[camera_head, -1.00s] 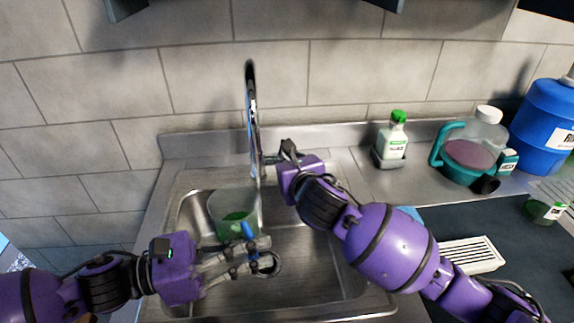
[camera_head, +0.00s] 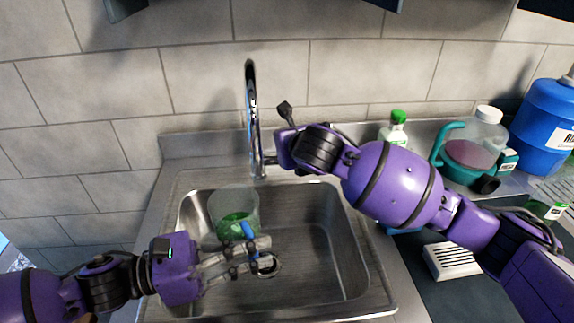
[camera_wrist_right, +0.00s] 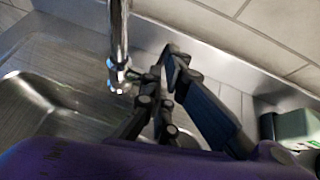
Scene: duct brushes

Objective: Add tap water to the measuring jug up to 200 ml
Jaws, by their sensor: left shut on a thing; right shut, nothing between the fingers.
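The measuring jug (camera_head: 238,204) is clear, with green showing in its lower part. It is over the sink basin, in front of the tap (camera_head: 253,115). My left gripper (camera_head: 264,256) is shut on the jug at its near side; its fingers hide part of it. I cannot read the level or the marks. No water stream is visible now. My right gripper (camera_head: 284,112) is just right of the tap. In the right wrist view, its fingers (camera_wrist_right: 163,78) are shut and empty beside the tap's lower body (camera_wrist_right: 118,72), apparently apart from it.
The sink basin (camera_head: 310,230) is otherwise empty. A white slotted tray (camera_head: 452,262) lies on the dark counter. The tiled wall is close behind.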

